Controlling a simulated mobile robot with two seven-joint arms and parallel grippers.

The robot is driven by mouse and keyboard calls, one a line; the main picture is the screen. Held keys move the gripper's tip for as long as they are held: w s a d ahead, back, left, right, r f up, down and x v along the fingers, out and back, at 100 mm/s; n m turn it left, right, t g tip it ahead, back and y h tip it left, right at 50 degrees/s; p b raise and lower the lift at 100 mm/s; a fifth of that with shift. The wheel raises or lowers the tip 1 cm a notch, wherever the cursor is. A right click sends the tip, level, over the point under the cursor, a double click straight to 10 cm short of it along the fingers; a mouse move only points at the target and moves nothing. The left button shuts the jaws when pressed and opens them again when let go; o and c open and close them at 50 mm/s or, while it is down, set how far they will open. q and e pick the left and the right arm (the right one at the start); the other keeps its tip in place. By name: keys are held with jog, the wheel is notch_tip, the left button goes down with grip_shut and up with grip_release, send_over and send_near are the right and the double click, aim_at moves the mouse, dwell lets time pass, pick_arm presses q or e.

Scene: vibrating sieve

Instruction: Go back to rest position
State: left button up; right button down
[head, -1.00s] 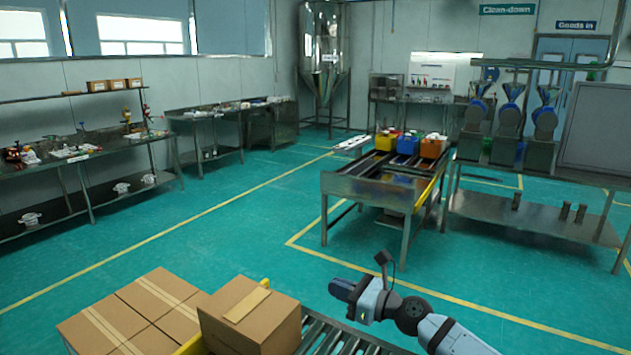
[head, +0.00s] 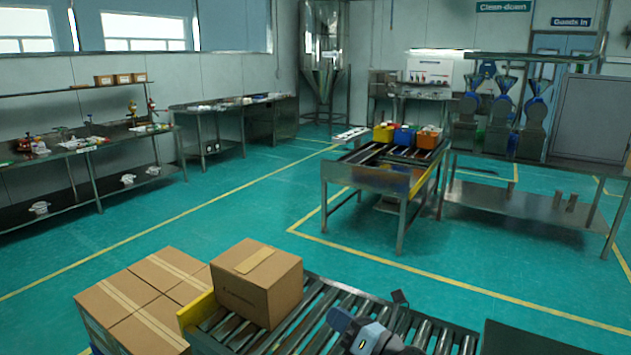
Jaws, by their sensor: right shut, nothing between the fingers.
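My right gripper (head: 345,322) is at the bottom of the head view, low over the roller conveyor (head: 415,318). It is shut and empty. The rest of my right arm is mostly cut off by the lower edge. My left gripper is not in the head view. A cardboard box (head: 257,288) sits on the left end of the conveyor, to the left of my right gripper and apart from it.
A stack of cartons (head: 130,310) stands left of the conveyor. Beyond open green floor is a metal sieve table (head: 365,178) with yellow, blue and orange bins (head: 404,137). Steel benches (head: 90,160) line the left wall. A dark panel edge (head: 530,340) shows at bottom right.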

pick_arm(q)
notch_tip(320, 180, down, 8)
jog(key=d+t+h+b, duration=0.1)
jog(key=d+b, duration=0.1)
jog(key=b, duration=1.6)
pick_arm(e)
jog(key=s+d+f+n+h, duration=0.4)
jog(key=s+f+n, duration=0.6)
jog(key=f+n, duration=0.15)
jog(key=s+d+f+n+h, duration=0.3)
jog(key=s+d+f+n, duration=0.1)
jog(key=s+f+n, duration=0.7)
jog(key=s+d+f+n+h, duration=0.45)
jog(key=s+f+n, duration=0.5)
jog(key=n, duration=0.35)
pick_arm(q)
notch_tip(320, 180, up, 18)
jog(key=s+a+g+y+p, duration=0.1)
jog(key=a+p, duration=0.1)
jog(key=p, duration=2.9)
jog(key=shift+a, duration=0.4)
pick_arm(e)
notch_tip(320, 180, up, 18)
jog(key=d+g, duration=0.1)
jog(key=d, duration=0.1)
jog(key=shift+s+d+h, duration=0.35)
jog(key=shift+s, duration=0.1)
